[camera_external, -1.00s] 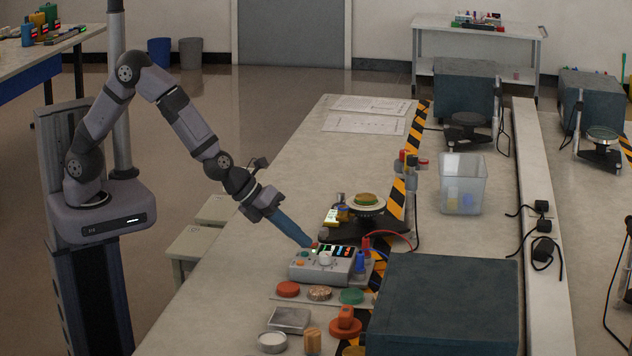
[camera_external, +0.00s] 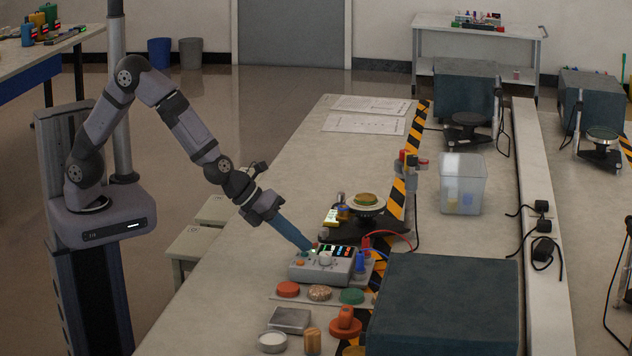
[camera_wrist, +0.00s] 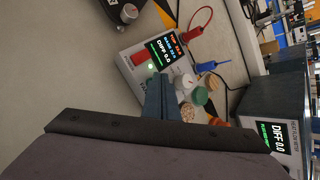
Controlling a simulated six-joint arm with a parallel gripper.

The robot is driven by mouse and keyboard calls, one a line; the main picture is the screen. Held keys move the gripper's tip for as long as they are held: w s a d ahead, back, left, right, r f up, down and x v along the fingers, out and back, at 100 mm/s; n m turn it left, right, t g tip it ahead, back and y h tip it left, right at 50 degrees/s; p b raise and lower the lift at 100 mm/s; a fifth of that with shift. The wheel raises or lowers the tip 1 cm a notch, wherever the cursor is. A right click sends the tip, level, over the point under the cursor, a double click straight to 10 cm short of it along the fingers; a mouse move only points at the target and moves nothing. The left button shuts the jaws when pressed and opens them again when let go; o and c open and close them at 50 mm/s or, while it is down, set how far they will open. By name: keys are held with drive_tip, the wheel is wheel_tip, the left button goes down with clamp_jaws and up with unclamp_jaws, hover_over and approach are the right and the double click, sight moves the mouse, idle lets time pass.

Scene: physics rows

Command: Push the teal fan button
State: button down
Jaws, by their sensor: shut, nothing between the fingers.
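The grey control box (camera_external: 322,266) sits on the bench, with lit coloured readouts on top, a white knob (camera_external: 325,258) and an orange button (camera_external: 301,262). My gripper (camera_external: 308,247) is shut and empty, its blue fingers slanting down to the box's back left corner. In the wrist view the shut fingers (camera_wrist: 157,84) reach to the edge of the box face (camera_wrist: 130,68), close to a small pale green glow (camera_wrist: 150,67) and a red part (camera_wrist: 140,56). I cannot make out a teal fan button clearly; the fingertips hide part of the box. Contact cannot be told.
Red, speckled and green discs (camera_external: 352,296) lie in front of the box. A large dark case (camera_external: 445,305) stands to the right. A black stand with a round plate (camera_external: 366,202) is behind, and red and blue leads run beside the box. The bench's far left is mostly clear.

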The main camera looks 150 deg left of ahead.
drive_tip(key=shift+r, duration=0.1)
drive_tip(key=shift+r+p, duration=0.35)
drive_tip(key=shift+r, duration=0.05)
idle(0.4)
wheel_tip(320, 180, up, 6)
drive_tip(key=p, duration=0.5)
idle(0.6)
